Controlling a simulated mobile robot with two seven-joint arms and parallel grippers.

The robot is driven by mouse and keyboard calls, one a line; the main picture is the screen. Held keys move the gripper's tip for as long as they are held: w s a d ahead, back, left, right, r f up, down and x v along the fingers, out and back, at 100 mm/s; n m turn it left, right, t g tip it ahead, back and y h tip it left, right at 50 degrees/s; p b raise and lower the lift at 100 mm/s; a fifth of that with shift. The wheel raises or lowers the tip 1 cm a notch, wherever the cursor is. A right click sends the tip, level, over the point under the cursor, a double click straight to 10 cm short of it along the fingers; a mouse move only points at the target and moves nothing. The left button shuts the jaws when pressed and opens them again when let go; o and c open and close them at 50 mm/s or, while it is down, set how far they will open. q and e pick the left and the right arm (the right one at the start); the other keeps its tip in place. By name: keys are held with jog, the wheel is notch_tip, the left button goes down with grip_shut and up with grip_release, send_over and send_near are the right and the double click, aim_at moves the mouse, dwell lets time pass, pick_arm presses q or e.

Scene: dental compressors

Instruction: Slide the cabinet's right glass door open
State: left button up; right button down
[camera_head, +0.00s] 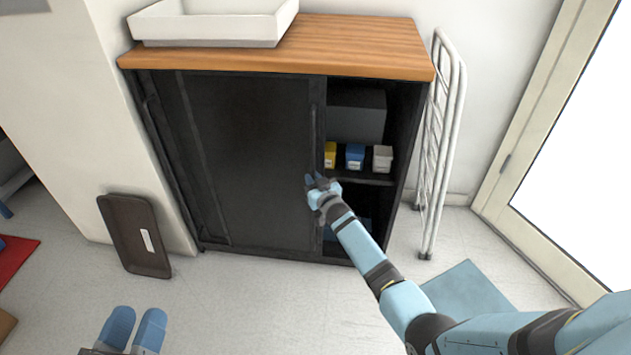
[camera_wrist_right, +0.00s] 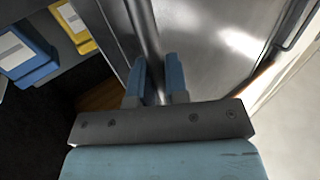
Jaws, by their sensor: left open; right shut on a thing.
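The dark cabinet (camera_head: 377,225) stands against the wall under a wooden top. Its right glass door (camera_head: 265,150) is slid to the left, and the right side of the cabinet is open, showing shelves inside. My right gripper (camera_head: 313,178) is at the door's right edge, with its fingers shut on the upright edge or handle; the exact part is partly hidden. In the right wrist view the fingers (camera_wrist_right: 161,75) close around this upright strip beside the shiny pane (camera_wrist_right: 205,45). My left gripper (camera_head: 135,325) is open and empty above the floor at the lower left.
Yellow (camera_head: 330,155), blue (camera_head: 355,157) and grey (camera_head: 382,158) boxes stand on the cabinet's shelf. A white tray (camera_head: 205,30) sits on the top. A white rack (camera_head: 437,150) stands right of the cabinet. A dark tray (camera_head: 135,235) leans at the left.

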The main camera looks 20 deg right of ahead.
jog(key=c, duration=1.4)
grip_release()
pick_arm(q)
jog(key=shift+f, duration=0.1)
jog(key=shift+f, duration=0.1)
jog(key=shift+s, duration=0.1)
pick_arm(e)
jog(key=shift+s, duration=0.1)
pick_arm(q)
jog(key=shift+a+f+y+p, duration=0.1)
jog(key=shift+a+y+p, duration=0.7)
jog(key=shift+p, duration=1.7)
pick_arm(e)
jog(key=shift+s+d, duration=0.15)
jog(key=shift+s, duration=3.25)
jog(key=shift+s+d, duration=0.15)
jog(key=shift+s, duration=3.2)
